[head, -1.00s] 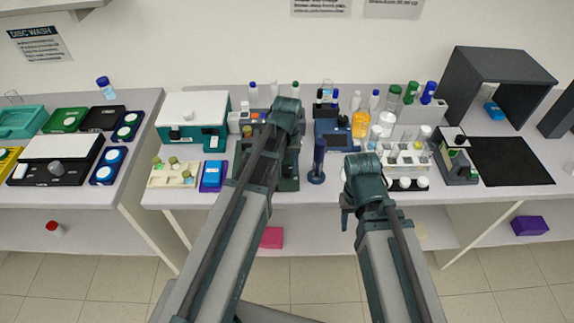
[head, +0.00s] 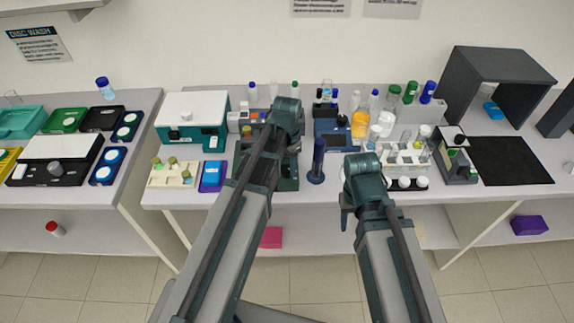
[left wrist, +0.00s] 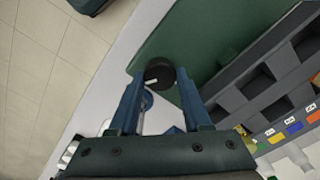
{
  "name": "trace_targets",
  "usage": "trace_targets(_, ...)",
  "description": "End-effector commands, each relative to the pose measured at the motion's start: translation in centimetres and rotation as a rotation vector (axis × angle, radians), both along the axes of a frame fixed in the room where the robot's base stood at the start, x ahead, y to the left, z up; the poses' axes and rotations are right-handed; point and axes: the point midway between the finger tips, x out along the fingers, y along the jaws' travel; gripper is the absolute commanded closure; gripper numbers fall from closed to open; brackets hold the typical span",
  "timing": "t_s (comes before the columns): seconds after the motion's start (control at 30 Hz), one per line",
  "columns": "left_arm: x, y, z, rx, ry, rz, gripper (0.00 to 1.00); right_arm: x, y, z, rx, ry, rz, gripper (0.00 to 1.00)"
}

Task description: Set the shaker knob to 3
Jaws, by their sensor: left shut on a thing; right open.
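The shaker knob (left wrist: 158,74) is a round black knob with a short white mark, seen in the left wrist view against a dark green body (left wrist: 215,35). My left gripper (left wrist: 160,80) has its two blue fingers on either side of the knob and is shut on it. In the head view, my left arm hides the knob and most of the green shaker (head: 289,184). No number scale around the knob is readable. My right gripper (head: 347,217) is open and empty in front of the bench edge, its fingers mostly hidden.
A dark blue upright post (head: 317,162) stands just right of the shaker. A blue box (head: 213,176) and a pale tray with vials (head: 172,174) lie to its left. A white rack (head: 408,157) and bottles crowd the bench to the right.

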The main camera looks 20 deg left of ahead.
Motion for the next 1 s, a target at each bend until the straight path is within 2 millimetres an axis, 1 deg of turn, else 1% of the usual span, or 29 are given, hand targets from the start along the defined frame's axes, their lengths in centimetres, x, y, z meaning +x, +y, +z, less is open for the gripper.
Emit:
trace_targets(0.43, -0.22, -0.05, -0.07, -0.001, 0.005, -0.013, 1.0, 0.0, 0.0, -0.07, 0.0, 0.0, 0.0, 0.5)
trace_targets(0.47, -0.22, -0.05, -0.07, -0.001, 0.005, -0.012, 0.5, 0.0, 0.0, -0.07, 0.0, 0.0, 0.0, 0.5)
trace_targets(0.6, -0.18, -0.04, -0.06, 0.0, 0.004, -0.012, 0.25, 0.0, 0.0, -0.06, 0.0, 0.0, 0.0, 0.5)
trace_targets(0.63, -0.17, -0.03, -0.05, 0.0, 0.004, -0.011, 0.22, 0.0, -0.01, -0.05, 0.0, 0.0, 0.0, 0.5)
trace_targets(1.0, -0.06, -0.01, 0.19, 0.0, 0.001, -0.01, 0.22, 0.0, 0.0, 0.19, 0.0, 0.0, 0.0, 0.5)
